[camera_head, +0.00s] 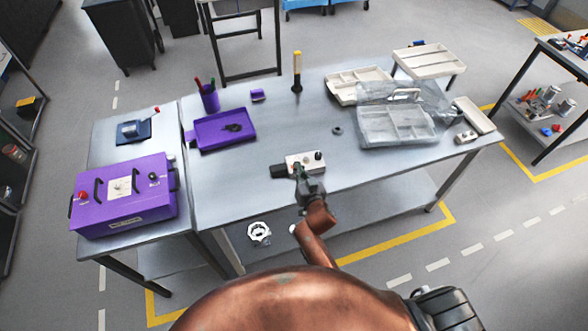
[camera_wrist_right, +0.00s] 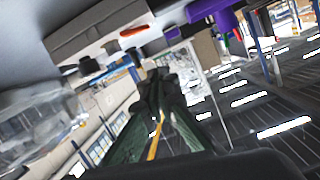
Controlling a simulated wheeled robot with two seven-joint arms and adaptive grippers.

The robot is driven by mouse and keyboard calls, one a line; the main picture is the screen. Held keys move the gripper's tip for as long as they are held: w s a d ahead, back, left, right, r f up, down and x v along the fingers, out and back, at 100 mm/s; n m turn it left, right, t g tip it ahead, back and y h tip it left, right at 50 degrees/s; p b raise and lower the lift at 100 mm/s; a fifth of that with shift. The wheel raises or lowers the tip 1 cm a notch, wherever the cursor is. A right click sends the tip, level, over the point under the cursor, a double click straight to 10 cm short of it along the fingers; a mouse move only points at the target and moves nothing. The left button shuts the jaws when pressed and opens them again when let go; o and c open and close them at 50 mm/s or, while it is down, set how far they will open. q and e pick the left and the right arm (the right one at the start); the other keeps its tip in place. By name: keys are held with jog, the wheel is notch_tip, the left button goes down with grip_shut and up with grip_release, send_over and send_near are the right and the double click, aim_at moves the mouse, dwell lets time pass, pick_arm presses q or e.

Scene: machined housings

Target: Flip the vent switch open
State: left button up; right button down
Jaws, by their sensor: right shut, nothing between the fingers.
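A small white control box (camera_head: 312,160) with a black knob and a dark block at its left end sits near the front edge of the grey table (camera_head: 240,175). My right gripper (camera_head: 300,172) is at the box's front side, its fingers shut and empty; it hides part of the box. In the right wrist view the closed fingertips (camera_wrist_right: 158,78) point past a pale box-like surface (camera_wrist_right: 95,30) with a red-orange part. I cannot tell which part is the vent switch, its position, or whether the fingertips touch the box. My left gripper is not in view.
A purple case (camera_head: 125,215) stands on the left table. A purple tray (camera_head: 222,130), a purple pen cup (camera_head: 209,99) and a dark ring (camera_head: 337,130) lie behind the box. Pale trays (camera_head: 395,128) fill the right. The table is clear around the box.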

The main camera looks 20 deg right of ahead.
jog(key=w+f, duration=0.3)
jog(key=shift+a+f+b, duration=0.25)
jog(key=shift+f+b, duration=0.15)
jog(key=shift+a+f, duration=0.15)
jog(key=shift+f, duration=0.35)
